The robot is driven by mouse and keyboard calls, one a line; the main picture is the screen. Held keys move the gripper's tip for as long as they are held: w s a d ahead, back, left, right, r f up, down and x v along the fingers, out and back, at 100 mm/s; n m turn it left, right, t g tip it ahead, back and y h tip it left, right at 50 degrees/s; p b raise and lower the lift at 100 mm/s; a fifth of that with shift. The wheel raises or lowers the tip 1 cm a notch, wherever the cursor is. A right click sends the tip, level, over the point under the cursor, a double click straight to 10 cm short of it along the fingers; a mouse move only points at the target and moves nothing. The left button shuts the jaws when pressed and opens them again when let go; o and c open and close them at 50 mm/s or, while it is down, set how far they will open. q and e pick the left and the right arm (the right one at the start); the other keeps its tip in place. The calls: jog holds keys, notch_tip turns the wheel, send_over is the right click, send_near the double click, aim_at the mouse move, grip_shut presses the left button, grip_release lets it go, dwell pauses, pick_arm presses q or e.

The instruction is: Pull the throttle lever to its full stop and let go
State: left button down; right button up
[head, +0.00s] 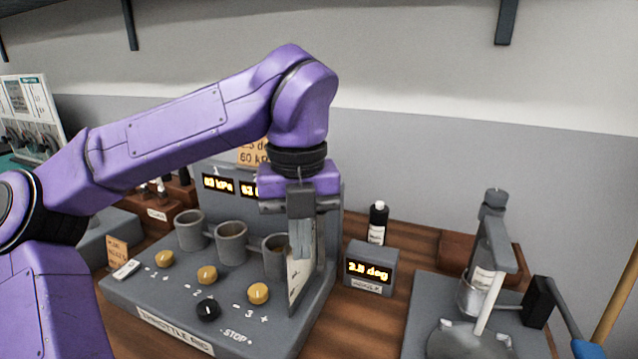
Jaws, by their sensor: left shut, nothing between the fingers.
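The grey throttle rig (150,297) stands on the bench, with three open cylinders, yellow knobs, one black knob (208,309) and a "STOP" marking at its front right. My left gripper (303,256) points down over the rig's right side, its fingers shut with nothing between them. A small grey display box (371,286) right of the rig reads about 2.8 deg. My right gripper is out of view.
A black bottle (377,222) stands behind the display box. A grey fixture with a glass jar (470,296) and a blue-ended handle (586,347) fills the right. A small tag card (118,252) stands at the rig's left. Narrow strips of wooden bench are bare between rig and fixture.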

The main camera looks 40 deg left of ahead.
pick_arm(q)
jog(key=shift+w+a+r, duration=0.25)
jog(key=shift+w+a, duration=0.05)
jog(key=shift+w, duration=0.4)
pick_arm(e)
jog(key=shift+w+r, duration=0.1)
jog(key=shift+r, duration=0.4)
pick_arm(q)
jog(key=w+p, duration=0.1)
jog(key=w+r+p, duration=0.1)
jog(key=w, duration=0.1)
jog(key=shift+w+a+r+p, duration=0.4)
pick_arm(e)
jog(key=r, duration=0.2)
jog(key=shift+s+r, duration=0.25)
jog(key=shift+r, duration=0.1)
